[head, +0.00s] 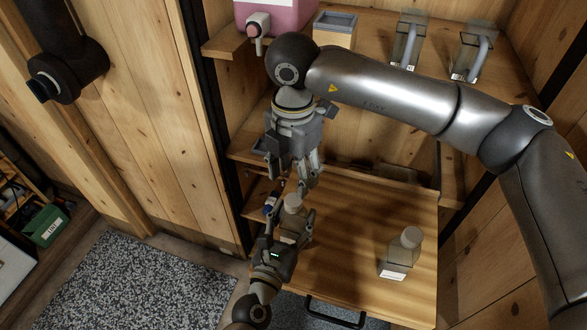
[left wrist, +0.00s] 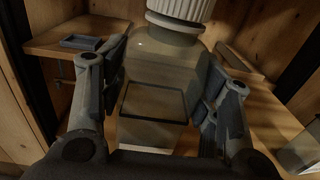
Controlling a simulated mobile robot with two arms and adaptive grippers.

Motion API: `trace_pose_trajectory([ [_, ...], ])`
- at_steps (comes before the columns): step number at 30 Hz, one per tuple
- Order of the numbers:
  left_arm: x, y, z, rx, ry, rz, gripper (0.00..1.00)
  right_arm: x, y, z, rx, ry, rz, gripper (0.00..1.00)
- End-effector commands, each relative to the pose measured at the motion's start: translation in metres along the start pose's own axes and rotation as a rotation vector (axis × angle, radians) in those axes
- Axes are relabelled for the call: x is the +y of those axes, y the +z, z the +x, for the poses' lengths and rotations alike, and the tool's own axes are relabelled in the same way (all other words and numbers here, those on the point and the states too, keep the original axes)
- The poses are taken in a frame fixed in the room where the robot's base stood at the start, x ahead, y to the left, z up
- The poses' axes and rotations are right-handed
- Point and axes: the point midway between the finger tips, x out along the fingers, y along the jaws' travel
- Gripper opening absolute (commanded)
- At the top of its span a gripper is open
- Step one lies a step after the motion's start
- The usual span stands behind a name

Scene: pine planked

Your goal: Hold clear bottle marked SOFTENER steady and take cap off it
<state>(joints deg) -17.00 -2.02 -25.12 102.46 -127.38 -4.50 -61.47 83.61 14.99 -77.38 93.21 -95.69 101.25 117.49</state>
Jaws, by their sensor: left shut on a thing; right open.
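A clear bottle (left wrist: 160,70) with a pale ribbed cap (left wrist: 182,12) stands upright on a wooden pull-out board. Its label lettering cannot be read. My left gripper (head: 291,230) is shut on the bottle's body, one finger on each side, below the cap. In the head view the cap (head: 293,202) shows above the left fingers. My right gripper (head: 307,182) is open and points down just above the cap, apart from it as far as I can tell. A second clear capped bottle (head: 403,251) with a white label stands to the right on the board.
The wooden board (head: 350,225) has a black handle (head: 335,312) at its front edge. The shelf above holds a pink container (head: 290,15), a wooden box (head: 335,30) and two clear handled containers (head: 407,42).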

Motion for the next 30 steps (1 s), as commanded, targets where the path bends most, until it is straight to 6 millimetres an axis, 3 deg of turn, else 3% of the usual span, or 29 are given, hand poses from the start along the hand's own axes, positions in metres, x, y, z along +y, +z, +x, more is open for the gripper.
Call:
trace_pose_trajectory([
  [15,0.0,-0.001,0.0,0.002,0.0,0.0,0.0,-0.001,0.0,0.069,0.001,-0.002,0.001,0.51],
  [26,0.0,-0.001,0.0,0.002,0.0,0.0,0.0,-0.001,0.0,0.077,0.0,-0.001,0.0,0.51],
  [30,0.0,-0.001,0.0,0.002,0.0,0.0,0.0,0.0,0.0,0.076,0.0,-0.001,0.0,0.36],
])
